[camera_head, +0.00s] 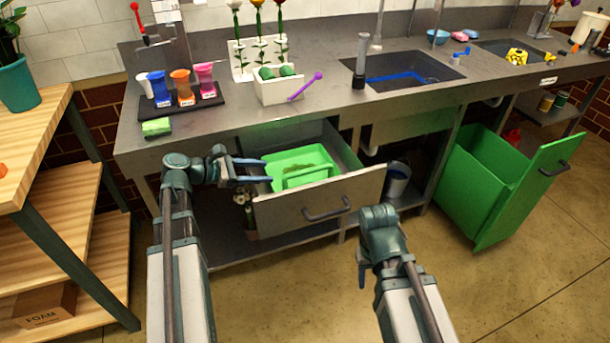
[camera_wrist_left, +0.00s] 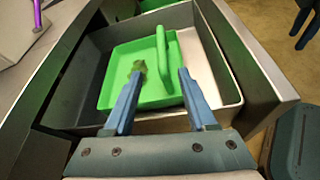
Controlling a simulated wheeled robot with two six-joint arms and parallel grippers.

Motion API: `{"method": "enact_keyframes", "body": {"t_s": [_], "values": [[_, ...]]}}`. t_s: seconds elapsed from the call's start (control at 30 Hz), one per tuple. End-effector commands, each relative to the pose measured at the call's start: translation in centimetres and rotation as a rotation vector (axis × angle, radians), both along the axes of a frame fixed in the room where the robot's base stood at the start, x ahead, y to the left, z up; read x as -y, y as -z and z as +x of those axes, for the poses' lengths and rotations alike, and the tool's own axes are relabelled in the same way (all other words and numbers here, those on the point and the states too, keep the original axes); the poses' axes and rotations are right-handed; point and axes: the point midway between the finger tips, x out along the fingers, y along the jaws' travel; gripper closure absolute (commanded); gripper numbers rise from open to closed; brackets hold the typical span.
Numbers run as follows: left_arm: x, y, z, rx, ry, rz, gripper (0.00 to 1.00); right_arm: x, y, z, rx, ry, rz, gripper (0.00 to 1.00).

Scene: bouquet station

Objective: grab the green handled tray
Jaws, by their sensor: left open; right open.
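The green handled tray (camera_head: 289,160) lies inside the open drawer (camera_head: 318,203) under the counter. It also shows in the left wrist view (camera_wrist_left: 122,62), with its raised handle (camera_wrist_left: 163,52) along the right side. My left gripper (camera_head: 262,171) is at the drawer's left side, its blue fingers apart and pointing toward the tray. In the left wrist view the left gripper (camera_wrist_left: 160,88) is open and empty, with its fingers over the tray's near part, to either side of the line of the handle.
The drawer front with its dark handle (camera_head: 327,212) bounds the tray on the near side. A green bin (camera_head: 480,185) stands tilted out at the right. A wooden shelf (camera_head: 40,150) is at the left. The counter (camera_head: 220,123) overhangs the drawer's back.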

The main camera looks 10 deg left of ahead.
Motion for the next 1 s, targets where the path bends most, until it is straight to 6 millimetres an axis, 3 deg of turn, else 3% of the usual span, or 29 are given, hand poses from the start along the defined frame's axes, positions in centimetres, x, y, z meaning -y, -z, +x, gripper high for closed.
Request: {"method": "enact_keyframes", "body": {"t_s": [0.3,0.77,1.0], "values": [[4.3,2.5,3.4,0.0,0.004,0.001,0.43,0.0,2.5,0.0,0.0,0.0,0.0,0.5],[5.7,3.0,4.5,-0.001,0.002,0.001,0.43,0.0,3.0,0.0,0.0,0.0,0.0,0.5],[8.2,4.2,6.1,0.0,0.006,0.001,0.43,0.0,4.1,0.0,0.0,0.0,0.0,0.5]]}}
